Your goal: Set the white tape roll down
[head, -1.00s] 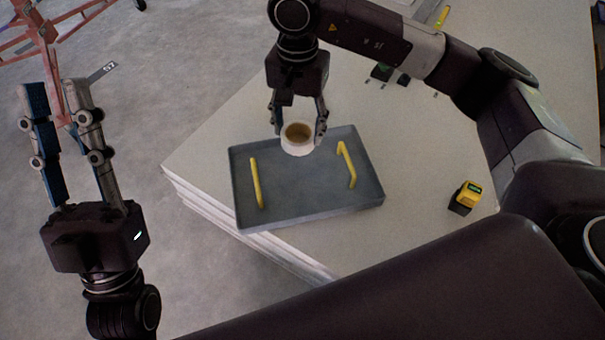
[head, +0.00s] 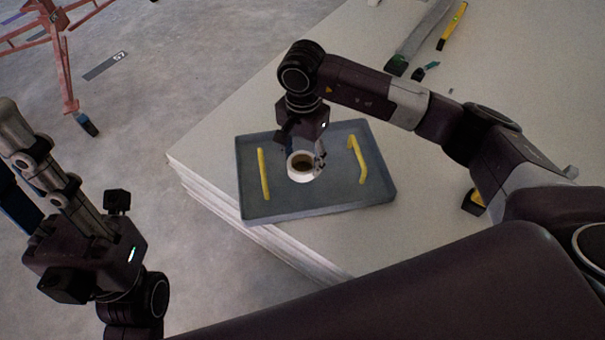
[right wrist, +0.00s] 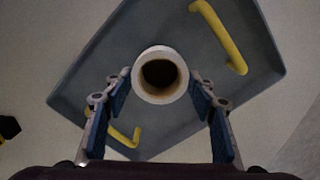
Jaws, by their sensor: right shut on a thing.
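The white tape roll (head: 301,173) has a tan core and is upright, its hole facing up. It is over the middle of the grey tray (head: 285,206), between the two yellow handles. My right gripper (head: 304,160) is shut on the roll from above. In the right wrist view the roll (right wrist: 160,95) sits between the blue-padded fingertips, over the tray. I cannot tell whether its underside touches the tray floor. My left gripper (head: 28,180) is off to the left over the floor, open and empty, its fingertips partly out of frame.
The tray lies on a stack of pale panels (head: 420,235) near its left corner. A level (head: 452,27) and other tools lie at the back. A yellow-and-black tool (head: 473,203) is partly hidden by my right arm. An orange-red stand (head: 60,60) is on the floor at upper left.

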